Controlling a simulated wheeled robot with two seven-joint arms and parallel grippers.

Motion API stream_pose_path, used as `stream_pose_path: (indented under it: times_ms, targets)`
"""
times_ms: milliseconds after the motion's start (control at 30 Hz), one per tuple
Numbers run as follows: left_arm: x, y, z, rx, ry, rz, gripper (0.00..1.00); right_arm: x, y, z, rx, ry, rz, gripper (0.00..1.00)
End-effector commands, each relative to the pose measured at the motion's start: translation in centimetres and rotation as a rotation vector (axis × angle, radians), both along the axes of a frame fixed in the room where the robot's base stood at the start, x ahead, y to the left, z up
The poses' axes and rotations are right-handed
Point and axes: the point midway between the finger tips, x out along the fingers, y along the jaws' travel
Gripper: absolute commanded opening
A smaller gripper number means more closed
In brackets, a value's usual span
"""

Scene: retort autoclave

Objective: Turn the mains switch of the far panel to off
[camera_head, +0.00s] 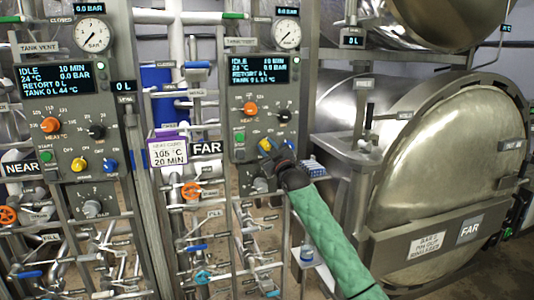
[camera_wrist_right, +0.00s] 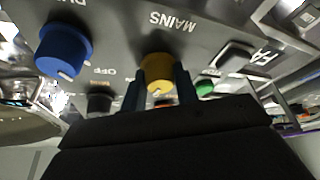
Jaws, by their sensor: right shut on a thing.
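The far panel (camera_head: 237,132) stands in the middle of the head view, with the FAR label (camera_head: 207,147) at its left. Its mains switch is a yellow knob (camera_head: 265,144), partly hidden by my right gripper (camera_head: 271,151) in the head view. In the right wrist view the knob (camera_wrist_right: 158,68) sits between the two fingers of my right gripper (camera_wrist_right: 160,88), under the upside-down MAINS lettering (camera_wrist_right: 172,21). The gripper is shut on it. The knob's white mark points down in that view; OFF lettering (camera_wrist_right: 105,71) is at its left. My left gripper is out of view.
A blue knob (camera_wrist_right: 64,50) and a green button (camera_wrist_right: 205,87) are close to the gripper. The near panel (camera_head: 62,125) has similar knobs at the left. Pipes with valves lie below. The large round autoclave door (camera_head: 455,145) is at the right.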

Motion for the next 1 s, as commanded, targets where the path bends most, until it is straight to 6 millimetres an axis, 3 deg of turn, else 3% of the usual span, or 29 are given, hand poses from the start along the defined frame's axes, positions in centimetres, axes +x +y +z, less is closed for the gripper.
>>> stream_pose_path:
  times_ms: [200, 433, 1000]
  targets:
    - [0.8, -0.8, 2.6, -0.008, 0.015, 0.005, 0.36, 0.1, -0.2, 0.0, -0.179, -0.061, -0.002, 0.07]
    - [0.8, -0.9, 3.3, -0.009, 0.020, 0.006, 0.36, 0.1, -0.2, 0.3, -0.367, -0.120, -0.002, 0.07]
    - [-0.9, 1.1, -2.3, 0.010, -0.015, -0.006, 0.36, 0.0, 0.0, 0.2, -0.721, -0.234, 0.001, 0.07]
